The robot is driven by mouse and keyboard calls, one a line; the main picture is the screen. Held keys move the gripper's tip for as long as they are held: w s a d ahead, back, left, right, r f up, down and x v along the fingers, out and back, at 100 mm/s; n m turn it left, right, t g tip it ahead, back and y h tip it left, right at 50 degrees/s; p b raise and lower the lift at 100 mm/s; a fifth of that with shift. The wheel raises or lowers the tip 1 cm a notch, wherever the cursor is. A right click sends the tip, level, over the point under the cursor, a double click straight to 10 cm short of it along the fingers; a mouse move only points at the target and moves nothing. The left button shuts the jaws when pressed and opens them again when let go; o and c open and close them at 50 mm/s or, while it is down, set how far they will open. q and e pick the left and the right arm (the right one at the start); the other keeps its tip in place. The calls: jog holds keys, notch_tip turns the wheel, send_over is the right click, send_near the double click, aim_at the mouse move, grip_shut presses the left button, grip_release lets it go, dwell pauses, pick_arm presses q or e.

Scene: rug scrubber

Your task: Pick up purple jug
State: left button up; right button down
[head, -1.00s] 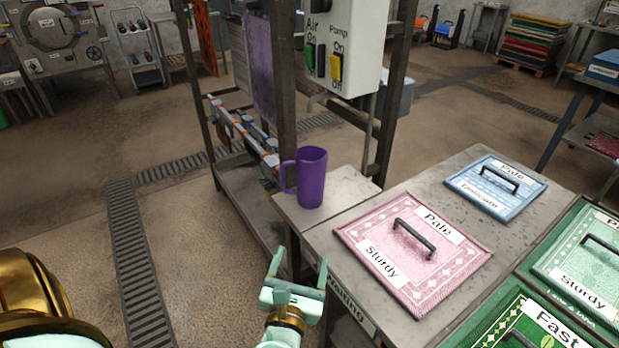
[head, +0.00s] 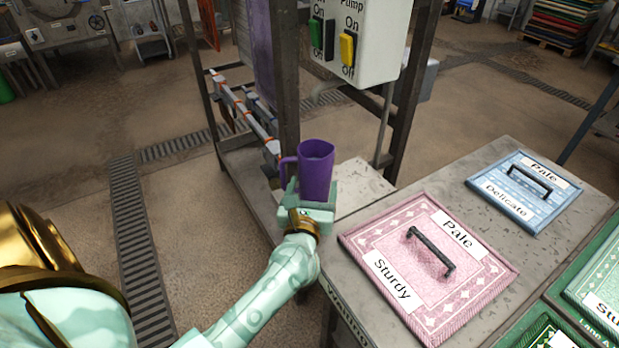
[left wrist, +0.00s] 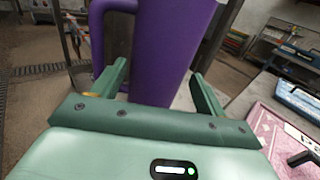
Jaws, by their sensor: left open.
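The purple jug (head: 317,170) stands upright on the small grey ledge (head: 362,187) beside the metal frame, its handle on the left. My left gripper (head: 307,196) is at the jug's near side, low on its body. In the left wrist view the jug (left wrist: 168,50) fills the middle, between the two green fingers of the open gripper (left wrist: 155,85). The handle (left wrist: 97,40) shows at the left, near the left finger. I cannot tell whether either finger touches the jug. The jug's base is hidden behind the gripper. My right gripper is not in view.
A pink rug sample labelled Sturdy Pale (head: 430,265) and a blue one (head: 517,190) lie on the table right of the jug. A metal post (head: 287,80) rises just behind the jug. A switch box (head: 362,40) hangs above right. Open floor lies to the left.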

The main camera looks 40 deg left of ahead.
pick_arm(q)
jog(key=shift+w+a, duration=0.15)
jog(key=shift+w, duration=0.15)
jog(key=x, duration=0.4)
jog(key=shift+w+a+b, duration=0.3)
jog(key=shift+b, duration=0.1)
